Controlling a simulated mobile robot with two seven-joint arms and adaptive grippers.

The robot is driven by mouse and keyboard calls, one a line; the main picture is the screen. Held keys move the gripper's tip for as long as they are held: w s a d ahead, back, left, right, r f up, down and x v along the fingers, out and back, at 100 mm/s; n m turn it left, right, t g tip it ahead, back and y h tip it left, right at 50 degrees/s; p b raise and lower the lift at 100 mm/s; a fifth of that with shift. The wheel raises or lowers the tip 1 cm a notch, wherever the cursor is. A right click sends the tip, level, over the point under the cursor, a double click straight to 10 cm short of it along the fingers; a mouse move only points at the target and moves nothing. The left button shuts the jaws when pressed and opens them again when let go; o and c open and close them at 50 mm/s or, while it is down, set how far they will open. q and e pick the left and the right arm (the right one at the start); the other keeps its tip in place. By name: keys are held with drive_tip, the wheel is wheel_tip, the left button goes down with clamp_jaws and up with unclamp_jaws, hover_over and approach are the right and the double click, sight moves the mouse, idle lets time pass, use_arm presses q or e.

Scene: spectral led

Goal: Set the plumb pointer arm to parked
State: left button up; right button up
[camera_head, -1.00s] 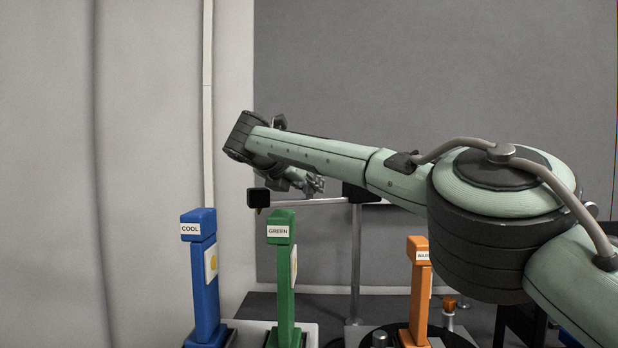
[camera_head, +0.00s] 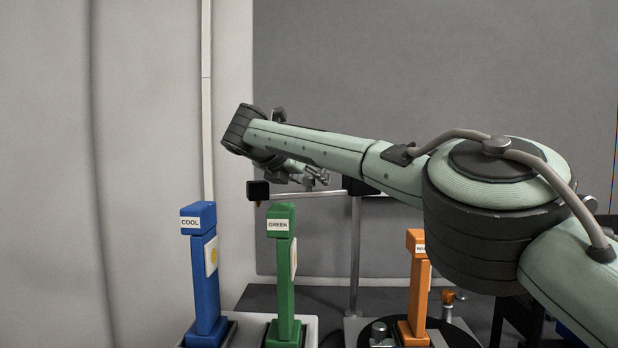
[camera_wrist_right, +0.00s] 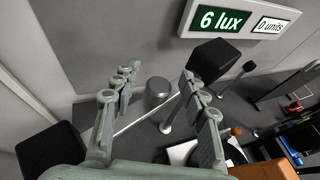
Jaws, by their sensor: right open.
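The plumb pointer arm is a thin grey rod (camera_head: 325,193) on a post (camera_head: 355,250). A black block (camera_head: 258,190) with a small orange tip below hangs at its left end. In the right wrist view the block (camera_wrist_right: 50,150) is at lower left and a black hub (camera_wrist_right: 213,60) is at upper right. My right gripper (camera_head: 318,178) is just above the rod. In the wrist view its fingers (camera_wrist_right: 156,78) are open, with the knob seen between them; contact cannot be told. My left gripper is not in view.
Blue COOL (camera_head: 204,280), green GREEN (camera_head: 286,285) and orange (camera_head: 418,300) posts stand below my right arm. The green post is close to the block. A display reading 6 lux (camera_wrist_right: 222,22) is at the top of the wrist view. Walls close off the left and back.

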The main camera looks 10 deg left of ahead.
drive_tip(key=v, duration=1.2)
